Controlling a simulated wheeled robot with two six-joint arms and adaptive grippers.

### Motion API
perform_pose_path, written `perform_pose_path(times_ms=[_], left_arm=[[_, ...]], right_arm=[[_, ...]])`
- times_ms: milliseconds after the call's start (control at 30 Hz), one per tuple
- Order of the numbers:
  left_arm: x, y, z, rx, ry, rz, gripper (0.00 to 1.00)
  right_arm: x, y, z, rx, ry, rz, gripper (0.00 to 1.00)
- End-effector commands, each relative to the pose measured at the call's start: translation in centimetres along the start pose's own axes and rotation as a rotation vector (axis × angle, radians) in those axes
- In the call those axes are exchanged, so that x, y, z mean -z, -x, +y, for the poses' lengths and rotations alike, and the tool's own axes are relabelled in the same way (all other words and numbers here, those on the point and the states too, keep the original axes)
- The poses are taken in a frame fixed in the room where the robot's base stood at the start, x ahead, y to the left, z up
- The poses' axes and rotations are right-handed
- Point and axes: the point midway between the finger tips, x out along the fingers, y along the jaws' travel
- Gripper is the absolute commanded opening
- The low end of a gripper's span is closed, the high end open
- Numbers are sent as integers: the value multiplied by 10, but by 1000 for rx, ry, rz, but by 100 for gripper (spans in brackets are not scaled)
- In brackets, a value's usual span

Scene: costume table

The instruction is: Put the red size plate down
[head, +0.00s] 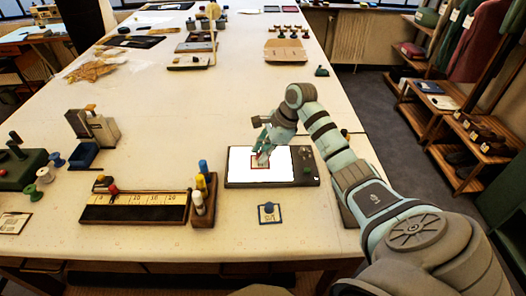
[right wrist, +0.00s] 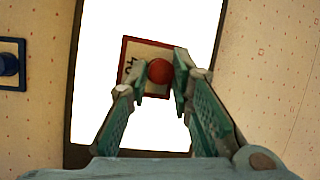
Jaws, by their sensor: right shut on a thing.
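The red size plate (right wrist: 150,106) is a cream square with a red border, a dark printed mark and a round red knob (right wrist: 160,71). In the head view the plate (head: 256,166) is over the bright white panel of a dark-framed device (head: 302,166). My right gripper (head: 263,154) points down at it and is shut on its knob; in the right wrist view the fingers (right wrist: 161,82) stand on both sides of the knob. I cannot tell whether the plate touches the panel. My left gripper is not in view.
A stapler-like press (head: 92,128) stands further left. The table's middle is clear.

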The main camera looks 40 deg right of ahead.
Motion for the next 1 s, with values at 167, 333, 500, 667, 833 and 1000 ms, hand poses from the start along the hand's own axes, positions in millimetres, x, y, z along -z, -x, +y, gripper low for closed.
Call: perform_pose_path(times_ms=[167, 333, 500, 667, 833, 1000], left_arm=[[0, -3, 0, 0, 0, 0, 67], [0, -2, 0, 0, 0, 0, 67], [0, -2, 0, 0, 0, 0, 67], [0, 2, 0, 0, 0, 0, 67], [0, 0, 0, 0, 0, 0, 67], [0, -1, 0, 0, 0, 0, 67]], right_arm=[[1, -2, 0, 0, 0, 0, 0], [1, -2, 0, -1, -1, 0, 41], [1, -2, 1, -1, -1, 0, 41], [-1, 2, 0, -1, -1, 0, 41], [1, 32, -1, 3, 0, 3, 41], [1, 81, -1, 4, 0, 2, 41]])
